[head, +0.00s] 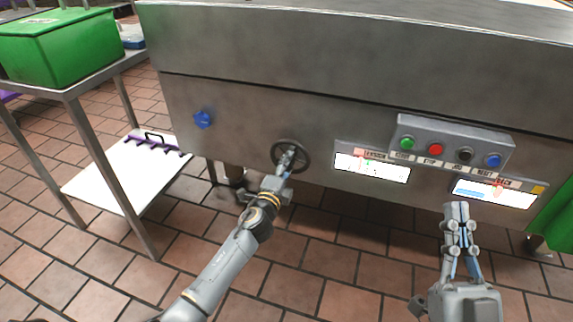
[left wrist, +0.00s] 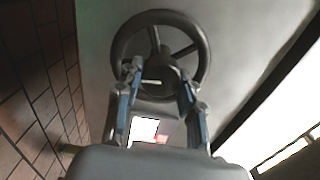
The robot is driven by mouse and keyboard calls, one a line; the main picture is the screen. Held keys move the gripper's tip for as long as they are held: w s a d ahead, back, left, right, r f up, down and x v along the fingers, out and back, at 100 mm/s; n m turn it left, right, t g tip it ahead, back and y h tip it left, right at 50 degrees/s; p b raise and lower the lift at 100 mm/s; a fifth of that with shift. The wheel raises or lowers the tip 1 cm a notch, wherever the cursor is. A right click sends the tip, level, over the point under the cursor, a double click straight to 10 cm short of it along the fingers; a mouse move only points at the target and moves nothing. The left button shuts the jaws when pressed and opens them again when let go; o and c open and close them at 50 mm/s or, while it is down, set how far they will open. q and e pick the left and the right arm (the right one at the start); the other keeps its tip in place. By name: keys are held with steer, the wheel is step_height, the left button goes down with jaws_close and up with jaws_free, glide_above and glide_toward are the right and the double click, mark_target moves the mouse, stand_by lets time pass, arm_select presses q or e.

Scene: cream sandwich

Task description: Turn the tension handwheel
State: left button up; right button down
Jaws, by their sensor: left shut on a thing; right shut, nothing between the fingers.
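The tension handwheel (head: 303,147) is a dark spoked wheel on the front of the steel machine, left of the lit displays. It fills the upper middle of the left wrist view (left wrist: 204,52). My left gripper (head: 287,160) is at the wheel, its fingers shut on the wheel's lower hub area; the fingers (left wrist: 158,82) also show in the left wrist view, in front of the hub. The exact contact is partly hidden by the fingers. My right gripper (head: 456,208) is shut and empty, pointing up below the button panel, apart from the wheel.
A button box (head: 455,142) with green, red, black and blue buttons sits right of the wheel, above two lit displays (head: 372,168). A blue knob (head: 203,119) is at left. A steel table (head: 66,92) with a green bin (head: 62,50) stands far left. A white board (head: 125,180) lies low.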

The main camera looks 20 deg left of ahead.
arm_select(q)
steer(key=m, duration=0.3)
steer(key=shift+w+r+m, duration=0.1)
steer(key=shift+r+m, duration=0.15)
steer(key=shift+m, duration=0.15)
steer(key=m+p, duration=0.1)
steer(key=m, duration=0.2)
steer(key=shift+m, duration=0.3)
steer(key=m, duration=0.3)
steer(key=shift+p, duration=0.4)
steer(key=shift+a+f+m+p, duration=0.15)
steer(key=shift+m+p, duration=0.2)
steer(key=shift+m, duration=1.25)
arm_select(e)
step_height(320, 180, down, 10)
steer(key=w+g+h, duration=0.2)
steer(key=g, duration=0.4)
steer(key=shift+w+d+g, duration=0.3)
steer(key=shift+w+d, duration=0.1)
steer(key=shift+f, duration=0.15)
arm_select(q)
steer(key=o, duration=0.9)
steer(key=shift+o, duration=1.4)
steer(key=shift+w+f, duration=0.1)
arm_select(e)
steer(key=shift+w, duration=0.1)
